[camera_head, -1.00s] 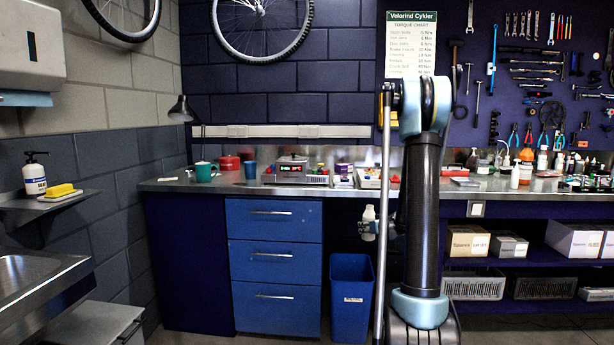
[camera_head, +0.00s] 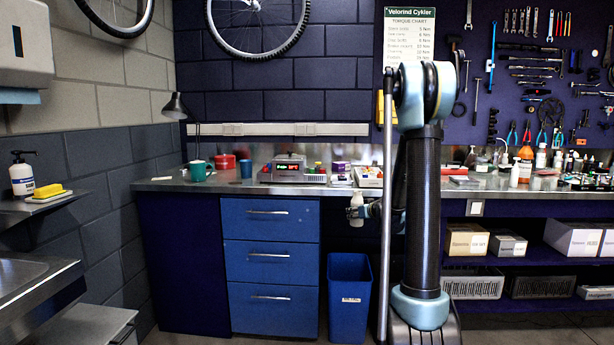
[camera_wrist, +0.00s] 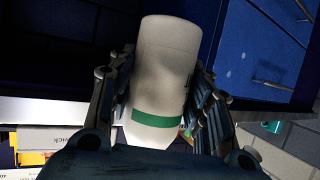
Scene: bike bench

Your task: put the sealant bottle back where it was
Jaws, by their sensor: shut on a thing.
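The sealant bottle is white with a green band; in the wrist view it (camera_wrist: 165,75) fills the middle, between both fingers. My gripper (camera_wrist: 162,100) is shut on its sides. In the head view the bottle (camera_head: 356,208) shows small, in front of the bench's underside, just below the worktop edge and above the blue bin. My gripper (camera_head: 366,210) is partly hidden there behind my arm. The steel worktop (camera_head: 225,187) runs along the wall behind.
A blue waste bin (camera_head: 349,300) stands below the bottle, beside a blue drawer unit (camera_head: 270,255). The worktop carries a teal mug (camera_head: 198,171), a device with a red display (camera_head: 290,170), an open box (camera_head: 369,177) and another white bottle (camera_head: 515,174). Cartons (camera_head: 467,240) fill the shelf at right.

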